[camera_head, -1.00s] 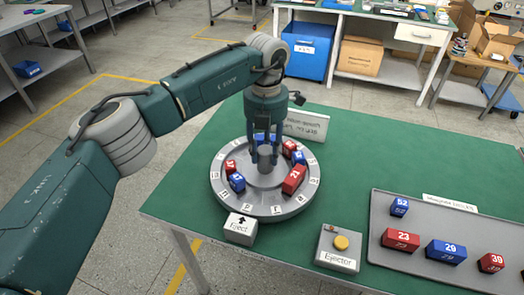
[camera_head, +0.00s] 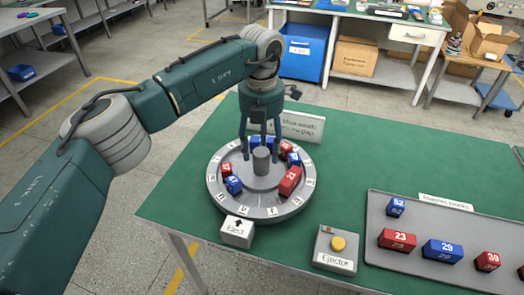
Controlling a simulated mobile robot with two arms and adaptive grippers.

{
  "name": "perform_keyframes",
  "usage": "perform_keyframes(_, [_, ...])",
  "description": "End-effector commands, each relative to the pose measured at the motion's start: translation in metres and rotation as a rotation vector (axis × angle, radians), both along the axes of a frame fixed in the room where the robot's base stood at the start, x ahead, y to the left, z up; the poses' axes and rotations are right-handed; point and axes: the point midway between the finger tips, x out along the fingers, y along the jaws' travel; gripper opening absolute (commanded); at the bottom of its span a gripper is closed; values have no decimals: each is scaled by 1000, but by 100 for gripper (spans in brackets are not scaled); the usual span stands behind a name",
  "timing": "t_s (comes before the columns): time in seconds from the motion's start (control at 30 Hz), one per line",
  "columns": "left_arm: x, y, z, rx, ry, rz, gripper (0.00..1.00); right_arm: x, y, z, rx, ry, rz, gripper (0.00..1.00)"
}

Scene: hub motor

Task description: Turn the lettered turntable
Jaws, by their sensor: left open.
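The grey round turntable (camera_head: 261,210) lies on the green table, with lettered white tiles around its rim. A grey post (camera_head: 262,162) stands upright at its centre. Red and blue numbered blocks sit on it, including a red block (camera_head: 290,181) at the right and a blue block (camera_head: 234,185) at the left. My left gripper (camera_head: 262,146) points down over the centre. Its fingers are spread, with the post's top between or just below them; I cannot tell whether they touch it. My right gripper is not in view.
A white block marked Eject (camera_head: 238,231) stands at the turntable's front edge. An Ejector box (camera_head: 336,249) with a yellow button is to the right. A grey tray (camera_head: 420,222) holds several numbered blocks. A sign (camera_head: 302,127) stands behind the turntable.

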Motion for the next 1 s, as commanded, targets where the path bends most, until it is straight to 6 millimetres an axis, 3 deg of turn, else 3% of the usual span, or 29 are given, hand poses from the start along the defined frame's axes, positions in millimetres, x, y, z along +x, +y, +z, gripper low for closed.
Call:
perform_keyframes(0.2, [1,-1,49,-1,-5,0,54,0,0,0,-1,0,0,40])
perform_keyframes(0.43, [1,-2,89,-1,-5,-1,54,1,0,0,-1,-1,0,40])
perform_keyframes(0.63, [1,-2,103,-2,-2,-1,54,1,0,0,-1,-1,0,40])
perform_keyframes(1.0, [1,-2,103,-2,-2,-1,54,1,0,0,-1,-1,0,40])
